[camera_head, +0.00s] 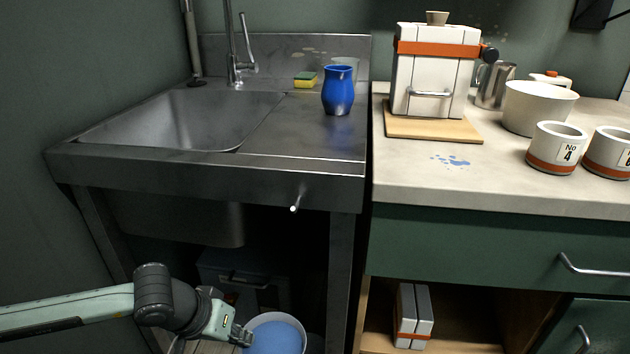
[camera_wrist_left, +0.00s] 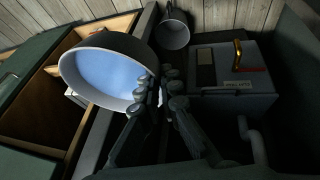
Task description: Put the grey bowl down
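The grey bowl (camera_head: 272,317) is at the bottom of the head view, low in front of the open space under the sink, cut by the frame edge. Its inside looks blue; I cannot tell whether that is glaze or liquid. In the left wrist view the bowl (camera_wrist_left: 125,43) looks tilted, its blue inside facing the camera. My left gripper (camera_head: 243,340) is at the bowl's left edge. In the left wrist view its fingers (camera_wrist_left: 158,88) close on the bowl's rim. What is under the bowl is hidden. My right gripper is not in view.
A steel sink (camera_head: 185,120) has a blue vase (camera_head: 338,92) and a sponge (camera_head: 305,80) on its drainboard. The counter (camera_head: 480,185) at right holds a plaster mould (camera_head: 432,75), a white bowl (camera_head: 540,105) and two numbered cups (camera_head: 556,147). A dark box (camera_wrist_left: 230,75) stands beside the gripper.

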